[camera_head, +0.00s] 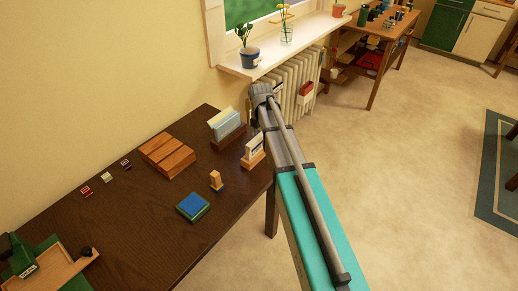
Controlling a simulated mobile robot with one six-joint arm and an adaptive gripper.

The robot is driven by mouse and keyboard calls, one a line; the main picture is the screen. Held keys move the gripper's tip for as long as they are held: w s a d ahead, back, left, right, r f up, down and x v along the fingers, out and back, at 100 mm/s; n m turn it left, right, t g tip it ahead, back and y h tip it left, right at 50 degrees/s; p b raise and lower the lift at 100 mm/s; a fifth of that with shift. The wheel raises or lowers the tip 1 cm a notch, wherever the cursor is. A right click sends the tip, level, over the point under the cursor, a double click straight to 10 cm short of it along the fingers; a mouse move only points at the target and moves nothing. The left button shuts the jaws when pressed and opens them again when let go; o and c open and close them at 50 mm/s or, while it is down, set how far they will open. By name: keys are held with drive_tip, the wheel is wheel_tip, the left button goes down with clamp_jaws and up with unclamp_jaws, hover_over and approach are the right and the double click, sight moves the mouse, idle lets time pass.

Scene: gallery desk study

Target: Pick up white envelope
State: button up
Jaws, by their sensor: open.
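A dark wooden letter rack (229,138) stands near the back right of the dark desk. Several pale upright papers (226,121) are in it, cream and light bluish. One may be the white envelope, but they are too small to tell apart. A smaller light-wood holder (254,161) at the desk's right edge bears a whitish card with a dark part (255,144). My arm reaches up from the lower right, past the desk's right edge, and its far end is beside the rack in the picture. My gripper cannot be made out.
On the desk (135,226) are brown wooden boxes (168,155), a blue-green pad (193,207), a small wooden stamp (216,180), several small coloured blocks and a wooden tray (60,271). A windowsill (285,52) with plants and a radiator (292,80) lie behind.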

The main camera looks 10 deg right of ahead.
sight(259, 144)
drive_tip(key=shift+f, duration=0.1)
idle(0.3)
drive_tip(key=f+b, duration=0.3)
drive_tip(key=shift+w+a+f+b, duration=0.15)
drive_tip(key=shift+a+f+b, duration=0.05)
drive_tip(key=shift+a+b, duration=0.1)
drive_tip(key=shift+f+b, duration=0.85)
drive_tip(key=shift+c, duration=0.2)
clamp_jaws()
